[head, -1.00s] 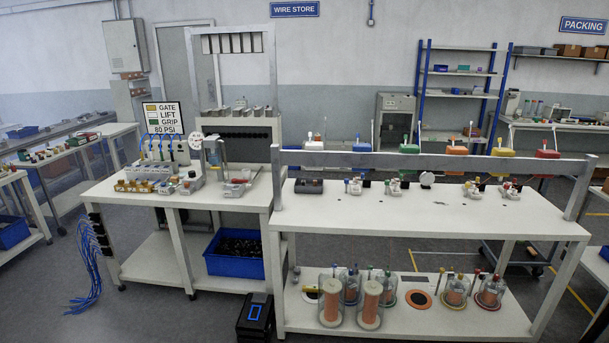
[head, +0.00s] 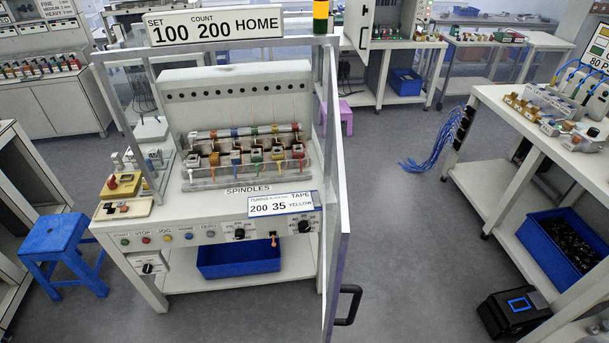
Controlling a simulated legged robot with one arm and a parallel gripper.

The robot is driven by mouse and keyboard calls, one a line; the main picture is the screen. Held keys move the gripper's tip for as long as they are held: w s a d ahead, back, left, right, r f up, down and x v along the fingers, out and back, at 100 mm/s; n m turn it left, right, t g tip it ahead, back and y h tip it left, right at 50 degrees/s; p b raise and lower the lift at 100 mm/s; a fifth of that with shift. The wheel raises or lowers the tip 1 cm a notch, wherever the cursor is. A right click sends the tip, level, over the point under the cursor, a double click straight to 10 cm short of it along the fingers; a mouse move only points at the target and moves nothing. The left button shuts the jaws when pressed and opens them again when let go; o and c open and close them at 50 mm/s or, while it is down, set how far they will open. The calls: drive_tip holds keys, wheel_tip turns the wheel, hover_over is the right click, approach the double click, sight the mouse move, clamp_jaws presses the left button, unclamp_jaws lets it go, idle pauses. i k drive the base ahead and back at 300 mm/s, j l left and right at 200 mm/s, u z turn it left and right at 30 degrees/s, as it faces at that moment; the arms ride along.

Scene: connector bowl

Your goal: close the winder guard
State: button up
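The winder (head: 240,130) stands left of the middle in the head view, with a row of coloured spindles (head: 240,160) in its bay. Its guard (head: 332,190) is a tall metal-framed door at the right side of the machine. The guard stands open, swung out towards me and seen almost edge-on. A black handle (head: 348,305) sits on its near edge, low down. The front of the spindle bay is uncovered. My gripper is not in view.
A blue stool (head: 62,245) stands left of the winder. A blue bin (head: 238,257) sits under it. At right are a white bench (head: 500,125) and a black box (head: 513,312) on the floor. Grey floor (head: 410,230) between winder and bench is clear.

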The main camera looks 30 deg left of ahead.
sight(341, 230)
drive_tip(key=i+u, duration=0.2)
drive_tip(key=u, duration=0.25)
drive_tip(key=i+l+u, duration=0.1)
drive_tip(key=u, duration=0.35)
drive_tip(key=i+l+u, duration=0.15)
drive_tip(key=u, duration=0.3)
drive_tip(key=i+l+u, duration=0.25)
drive_tip(key=u, duration=0.25)
drive_tip(key=k+j+u, duration=0.1)
drive_tip(key=k, duration=0.35)
drive_tip(key=k+j, duration=0.15)
drive_tip(key=k, duration=0.3)
drive_tip(key=k+u, duration=0.05)
